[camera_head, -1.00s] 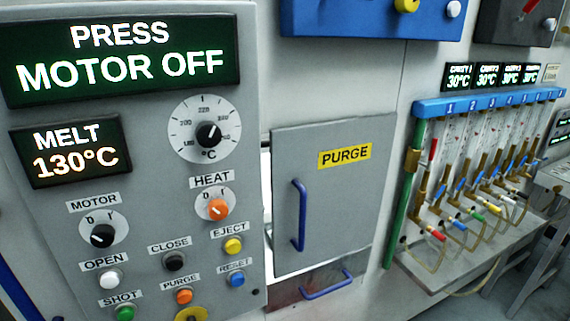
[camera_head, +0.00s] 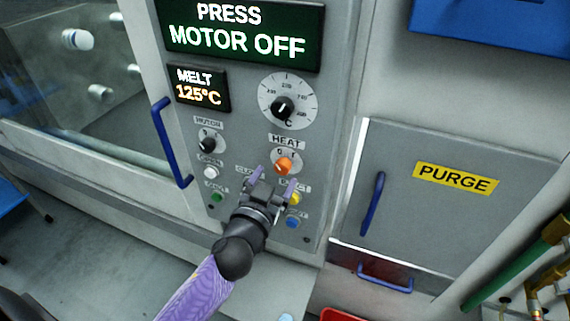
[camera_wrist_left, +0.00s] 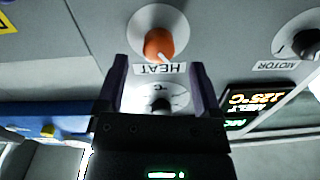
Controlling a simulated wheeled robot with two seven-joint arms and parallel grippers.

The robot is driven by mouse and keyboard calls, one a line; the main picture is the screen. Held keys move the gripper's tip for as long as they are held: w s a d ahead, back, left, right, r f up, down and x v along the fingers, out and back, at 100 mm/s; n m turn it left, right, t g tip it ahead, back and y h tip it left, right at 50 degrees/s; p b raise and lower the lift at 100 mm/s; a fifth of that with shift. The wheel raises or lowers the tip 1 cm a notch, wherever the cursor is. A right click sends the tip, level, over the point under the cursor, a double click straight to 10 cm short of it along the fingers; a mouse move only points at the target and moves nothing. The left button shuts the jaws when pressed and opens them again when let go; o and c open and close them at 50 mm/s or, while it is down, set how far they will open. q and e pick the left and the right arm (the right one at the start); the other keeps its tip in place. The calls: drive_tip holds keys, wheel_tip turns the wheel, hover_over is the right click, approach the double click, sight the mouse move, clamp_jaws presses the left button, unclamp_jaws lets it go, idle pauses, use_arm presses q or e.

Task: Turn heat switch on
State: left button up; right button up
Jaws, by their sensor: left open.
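The heat switch is an orange knob (camera_head: 283,166) on a white round dial under the HEAT label (camera_head: 286,142), on the grey press panel. Its pale mark seems to point to the upper left, towards the 0. My left gripper (camera_head: 273,179) is open just in front of the panel, its fingers pointing at it slightly below the knob. In the left wrist view the picture is upside down, and the orange knob (camera_wrist_left: 160,43) lies beyond the gap between the open fingers (camera_wrist_left: 159,72), apart from them. My right gripper is not in view.
The motor knob (camera_head: 207,144) is left of the heat switch and the temperature dial (camera_head: 283,107) above it. Push buttons, including a blue one (camera_head: 292,222), sit close around my gripper. The PURGE door (camera_head: 420,215) with its blue handle is to the right.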

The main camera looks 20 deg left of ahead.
sight(281, 170)
use_arm(q)
drive_tip(key=shift+w+a, duration=0.1)
drive_tip(key=shift+w, duration=1.7)
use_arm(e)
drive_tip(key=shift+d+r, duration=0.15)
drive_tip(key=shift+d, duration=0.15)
use_arm(q)
clamp_jaws()
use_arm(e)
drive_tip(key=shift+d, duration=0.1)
use_arm(q)
drive_tip(key=m, duration=0.6)
drive_tip(key=shift+m, duration=0.4)
drive_tip(key=m, duration=0.3)
drive_tip(key=shift+m, duration=0.3)
drive_tip(key=shift+f+m, duration=0.1)
drive_tip(key=shift+m, duration=1.7)
